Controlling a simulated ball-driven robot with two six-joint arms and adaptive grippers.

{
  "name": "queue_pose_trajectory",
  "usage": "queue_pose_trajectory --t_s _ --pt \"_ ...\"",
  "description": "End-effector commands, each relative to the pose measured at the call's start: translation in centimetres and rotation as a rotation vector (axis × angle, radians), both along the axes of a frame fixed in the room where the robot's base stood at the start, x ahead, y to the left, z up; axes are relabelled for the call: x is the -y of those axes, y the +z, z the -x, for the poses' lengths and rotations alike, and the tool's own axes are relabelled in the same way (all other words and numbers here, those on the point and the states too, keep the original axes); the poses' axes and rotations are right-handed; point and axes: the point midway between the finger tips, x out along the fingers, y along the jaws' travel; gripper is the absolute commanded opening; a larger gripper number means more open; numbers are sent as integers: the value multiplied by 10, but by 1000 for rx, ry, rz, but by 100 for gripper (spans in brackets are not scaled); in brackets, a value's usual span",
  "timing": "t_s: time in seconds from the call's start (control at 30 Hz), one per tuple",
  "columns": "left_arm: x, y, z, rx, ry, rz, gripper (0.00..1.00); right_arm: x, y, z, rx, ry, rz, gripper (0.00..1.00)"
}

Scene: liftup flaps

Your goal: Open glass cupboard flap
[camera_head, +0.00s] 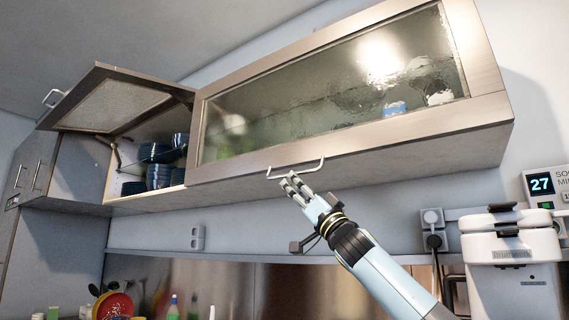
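The glass flap (330,100) of the right wall cupboard is shut. It has a wood-brown frame around wavy glass. Its pale bar handle (297,169) sits on the lower frame edge, left of the middle. My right gripper (290,181) reaches up from the lower right, with its fingertips just below the handle's bar. The fingers lie close together in this view; I cannot tell whether they touch the bar or how far they are apart. My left gripper is not in view.
A neighbouring flap (115,103) on the left stands raised, showing blue dishes (160,176) on shelves. A white coffee machine (512,245) stands at the lower right. A red bowl (113,306) and bottles are at the lower left. The space below the cupboard is mostly clear.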

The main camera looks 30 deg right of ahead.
Motion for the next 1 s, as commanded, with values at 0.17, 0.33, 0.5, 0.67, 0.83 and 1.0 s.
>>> queue_pose_trajectory --t_s 0.17,0.33,0.5,0.67,0.83,1.0 --pt "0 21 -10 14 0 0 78 -5 27 -24 1 1 -3 33" --pt "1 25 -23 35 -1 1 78 -7 35 -36 0 0 0 33" --pt "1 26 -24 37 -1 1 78 -8 37 -39 -1 0 0 33" --pt "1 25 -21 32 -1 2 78 -8 37 -39 -1 0 0 33" --pt "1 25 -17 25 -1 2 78 -8 37 -39 -1 0 0 13" --pt "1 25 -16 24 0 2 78 -7 37 -39 -1 0 0 0"
